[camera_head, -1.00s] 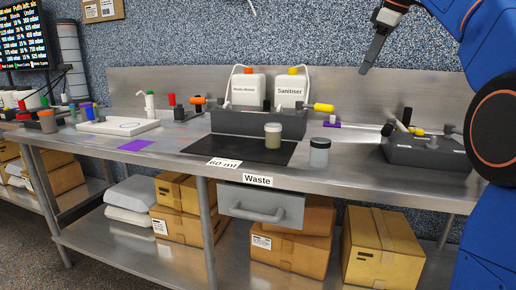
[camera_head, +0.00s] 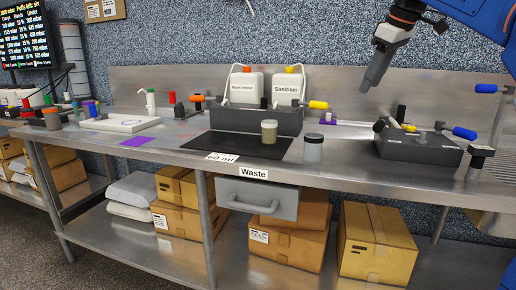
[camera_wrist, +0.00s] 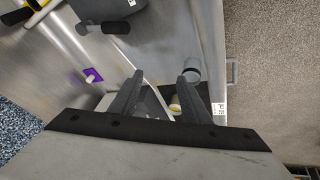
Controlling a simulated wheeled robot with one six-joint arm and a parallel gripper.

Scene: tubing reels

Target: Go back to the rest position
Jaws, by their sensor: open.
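My gripper (camera_head: 372,82) hangs in the air at the upper right of the head view, above the back of the steel bench (camera_head: 180,160) and apart from everything on it. In the wrist view my gripper (camera_wrist: 158,92) shows two dark fingers spread apart with nothing held between them. Beyond the fingers, a jar (camera_wrist: 175,103) and a grey-lidded jar (camera_wrist: 192,72) show on the bench below. My blue arm enters from the top right corner of the head view.
A grey block with knobs (camera_head: 420,148) stands right on the bench. A rack with two white bottles (camera_head: 245,120) stands mid-bench. Two jars (camera_head: 269,132) (camera_head: 313,148) stand by a black mat (camera_head: 225,146). A Waste drawer (camera_head: 258,198) hangs below. Air above the bench is clear.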

